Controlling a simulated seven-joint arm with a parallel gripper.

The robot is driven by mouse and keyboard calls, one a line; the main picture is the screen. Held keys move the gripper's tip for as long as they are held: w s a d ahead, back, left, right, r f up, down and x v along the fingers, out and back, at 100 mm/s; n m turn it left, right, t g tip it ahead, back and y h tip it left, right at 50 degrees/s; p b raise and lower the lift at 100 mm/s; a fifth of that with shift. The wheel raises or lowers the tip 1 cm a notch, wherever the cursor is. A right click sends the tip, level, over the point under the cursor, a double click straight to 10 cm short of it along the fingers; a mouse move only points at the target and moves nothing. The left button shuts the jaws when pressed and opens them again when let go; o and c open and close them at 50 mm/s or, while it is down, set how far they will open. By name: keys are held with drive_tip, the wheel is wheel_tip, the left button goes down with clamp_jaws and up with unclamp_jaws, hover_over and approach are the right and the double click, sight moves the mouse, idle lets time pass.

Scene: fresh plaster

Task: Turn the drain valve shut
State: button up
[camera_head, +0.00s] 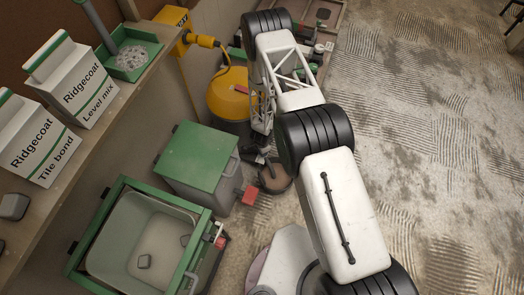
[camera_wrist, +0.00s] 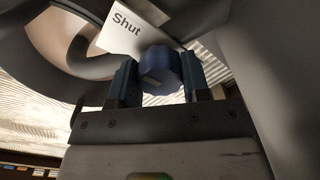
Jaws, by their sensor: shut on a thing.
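In the wrist view, my gripper (camera_wrist: 157,82) has its two dark fingers on either side of a dark blue faceted knob (camera_wrist: 161,68), closed on it. The knob has a small pale mark on its face; I take it to be the drain valve's handle. Behind it is a white plate (camera_wrist: 128,35) printed "Shut". The knob covers part of the plate. In the head view my arm reaches to the top and down beside the yellow drum; the fingers and the knob cannot be made out there.
In the head view, a yellow drum (camera_head: 228,95), a green-lidded box (camera_head: 195,160) and an open green-rimmed tub (camera_head: 110,225) stand at the left. A shelf (camera_head: 95,130) holds Ridgecoat cartons (camera_head: 75,80). The floor (camera_head: 430,130) at right is open.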

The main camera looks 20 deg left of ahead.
drive_tip(key=shift+m, duration=0.5)
drive_tip(key=o, duration=0.9)
drive_tip(key=shift+o, duration=0.2)
drive_tip(key=shift+r, duration=0.25)
drive_tip(key=shift+r, duration=3.65)
drive_tip(key=shift+r, duration=0.15)
